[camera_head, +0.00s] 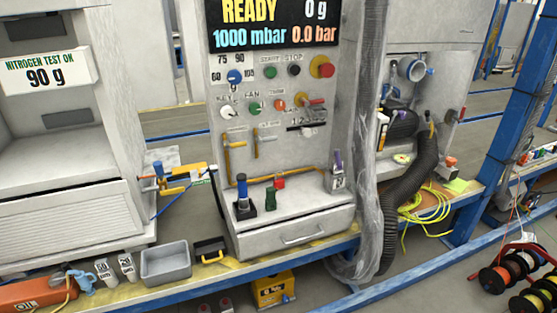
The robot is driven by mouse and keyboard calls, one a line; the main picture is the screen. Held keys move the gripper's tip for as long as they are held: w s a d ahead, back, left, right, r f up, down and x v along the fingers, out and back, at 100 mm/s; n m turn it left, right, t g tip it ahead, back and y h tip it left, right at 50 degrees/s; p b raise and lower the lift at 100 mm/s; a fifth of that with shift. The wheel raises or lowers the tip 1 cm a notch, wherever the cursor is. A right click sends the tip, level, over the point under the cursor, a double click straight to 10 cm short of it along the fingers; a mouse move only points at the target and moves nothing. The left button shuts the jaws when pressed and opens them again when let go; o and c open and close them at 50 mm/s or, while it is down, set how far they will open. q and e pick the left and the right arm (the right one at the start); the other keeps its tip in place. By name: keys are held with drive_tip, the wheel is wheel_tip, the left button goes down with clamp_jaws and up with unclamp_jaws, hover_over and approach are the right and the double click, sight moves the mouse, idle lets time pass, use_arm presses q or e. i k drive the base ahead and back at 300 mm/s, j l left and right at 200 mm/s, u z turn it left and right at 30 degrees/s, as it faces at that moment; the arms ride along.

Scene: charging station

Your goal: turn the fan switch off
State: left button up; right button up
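The fan switch (254,107) is a small round green knob under the label FAN on the light grey control panel (222,170) in the head view. It sits between a white knob (227,112) under a label that seems to read KEY and an orange-red round control (280,105). The switch's exact turn position is too small to tell. Neither of my grippers shows in the head view, and nothing covers the switch.
A display (275,24) reads READY above the panel. A drawer (300,235) juts out below. Clear plastic sheeting (366,150) hangs at the right.

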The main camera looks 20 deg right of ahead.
sight(254, 108)
drive_tip(key=i+l, duration=0.15)
drive_tip(key=l, duration=0.2)
drive_tip(key=i+l, duration=0.15)
drive_tip(key=l, duration=0.2)
drive_tip(key=i+l+u, duration=0.1)
drive_tip(key=l, duration=0.25)
